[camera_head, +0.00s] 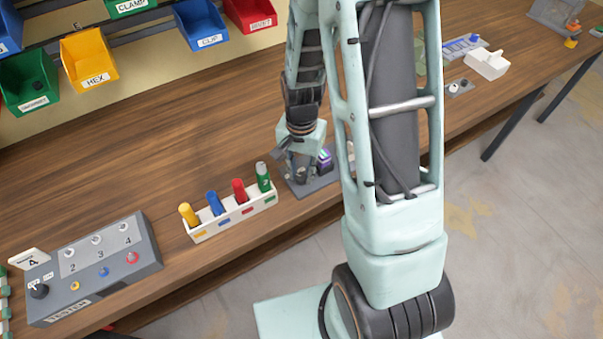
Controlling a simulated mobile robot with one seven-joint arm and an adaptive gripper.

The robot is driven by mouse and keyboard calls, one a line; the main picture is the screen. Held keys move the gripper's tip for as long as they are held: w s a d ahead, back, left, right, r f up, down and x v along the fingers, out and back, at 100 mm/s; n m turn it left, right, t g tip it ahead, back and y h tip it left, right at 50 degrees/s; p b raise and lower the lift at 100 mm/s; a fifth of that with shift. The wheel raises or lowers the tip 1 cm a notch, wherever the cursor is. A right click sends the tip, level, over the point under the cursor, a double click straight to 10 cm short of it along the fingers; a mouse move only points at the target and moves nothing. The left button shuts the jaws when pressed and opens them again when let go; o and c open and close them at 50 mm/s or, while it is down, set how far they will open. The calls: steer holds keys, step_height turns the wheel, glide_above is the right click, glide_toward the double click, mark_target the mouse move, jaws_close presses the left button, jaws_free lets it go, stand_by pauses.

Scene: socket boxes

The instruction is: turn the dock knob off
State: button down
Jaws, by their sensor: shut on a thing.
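The dock, a grey plate (322,184) with a purple block (325,158) on it, lies near the front edge of the wooden bench, partly behind my arm. My gripper (300,175) points down over the left part of this plate. It is shut on what appears to be the dock knob, which the fingers hide. I cannot see which way the knob is turned.
A white rack (230,218) with yellow, blue, red and green pieces stands just left of my gripper. A grey tester box (95,265) sits farther left. Coloured bins, including a yellow one (88,58), hang at the back. The bench behind the rack is clear.

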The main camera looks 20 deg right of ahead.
mark_target(301, 175)
steer(key=shift+n, duration=0.6)
steer(key=c, duration=1.7)
jaws_free()
steer(key=shift+o, duration=0.2)
steer(key=shift+r, duration=0.1)
step_height(301, 175, up, 12)
steer(key=shift+w, duration=0.1)
